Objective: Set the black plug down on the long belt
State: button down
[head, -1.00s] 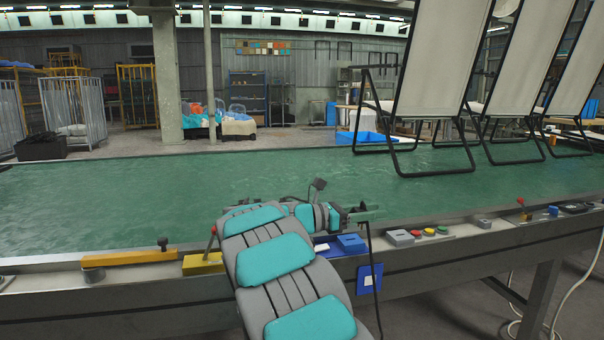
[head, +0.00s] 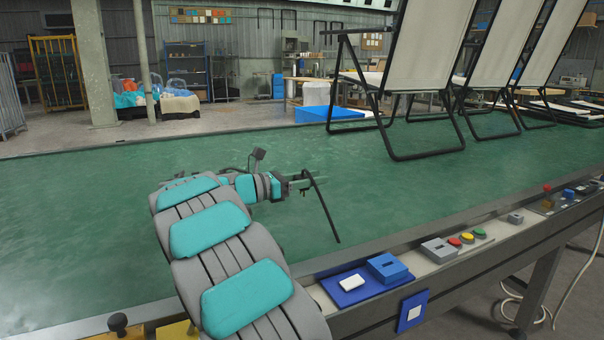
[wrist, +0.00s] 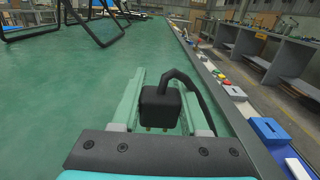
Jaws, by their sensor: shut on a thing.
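The black plug (wrist: 160,106) sits between the two fingers of my gripper (wrist: 172,106) in the wrist view, with its metal pins toward the palm and its cord bending off to the right. My gripper (head: 304,180) is shut on it in the head view, above the long green belt (head: 400,190). The plug body is hard to make out there. Its black cord (head: 324,212) hangs down over the belt. The wrist view also shows the belt (wrist: 60,100) under the gripper. I cannot tell exactly how high the plug is.
Folding loungers (head: 425,70) with black frames stand on the belt at the back right. The near metal edge carries a blue block (head: 388,267), a grey box (head: 438,250) and several coloured buttons (head: 467,238). The belt's middle is clear.

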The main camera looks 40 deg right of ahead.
jog(key=shift+s+f+b, duration=0.1)
jog(key=shift+f+b, duration=0.9)
jog(key=shift+f, duration=2.45)
jog(key=shift+f, duration=0.15)
jog(key=shift+c, duration=1.7)
grip_release()
